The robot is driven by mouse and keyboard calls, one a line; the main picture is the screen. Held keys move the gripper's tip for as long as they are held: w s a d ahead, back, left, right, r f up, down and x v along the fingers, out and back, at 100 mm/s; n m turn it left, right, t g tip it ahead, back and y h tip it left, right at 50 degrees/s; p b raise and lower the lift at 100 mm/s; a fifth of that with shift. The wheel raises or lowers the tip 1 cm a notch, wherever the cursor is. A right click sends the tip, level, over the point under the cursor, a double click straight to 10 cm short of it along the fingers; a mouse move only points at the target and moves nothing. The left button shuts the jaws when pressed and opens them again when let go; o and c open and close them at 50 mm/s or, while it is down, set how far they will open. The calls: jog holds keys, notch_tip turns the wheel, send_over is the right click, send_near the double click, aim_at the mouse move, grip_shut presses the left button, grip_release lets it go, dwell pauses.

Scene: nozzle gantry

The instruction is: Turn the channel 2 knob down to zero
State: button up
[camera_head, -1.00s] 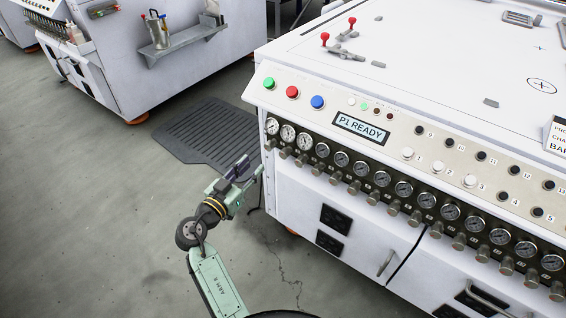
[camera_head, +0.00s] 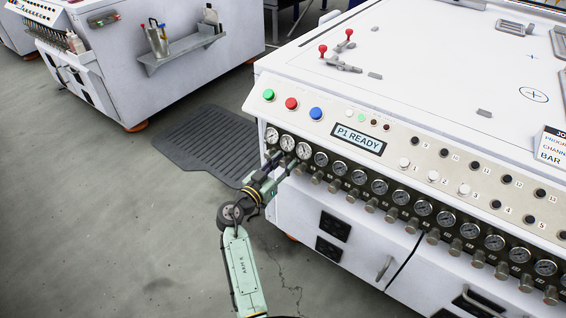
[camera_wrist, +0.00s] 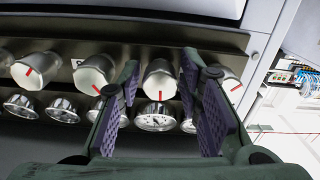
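A row of silver knobs with red marks sits beside round gauges on the machine's front, seen upside down in the wrist view. The second knob from the row's near end (camera_wrist: 160,78) shows between my two finger pads, its red mark pointing at its gauge (camera_wrist: 155,117). My gripper (camera_wrist: 160,75) is open, with gaps on both sides of that knob; I cannot tell how deep the fingers reach. The end knob (camera_wrist: 232,84) is partly behind the right finger. In the head view my gripper (camera_head: 282,163) hides the leftmost knobs.
A neighbouring knob (camera_wrist: 95,74) is close to the left finger. Above the gauges are coloured buttons, including a red one (camera_head: 291,104), and a "P1 READY" display (camera_head: 359,138). A dark mat (camera_head: 203,143) lies on the floor to the left, where the floor is open.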

jog(key=shift+c, duration=0.3)
grip_shut()
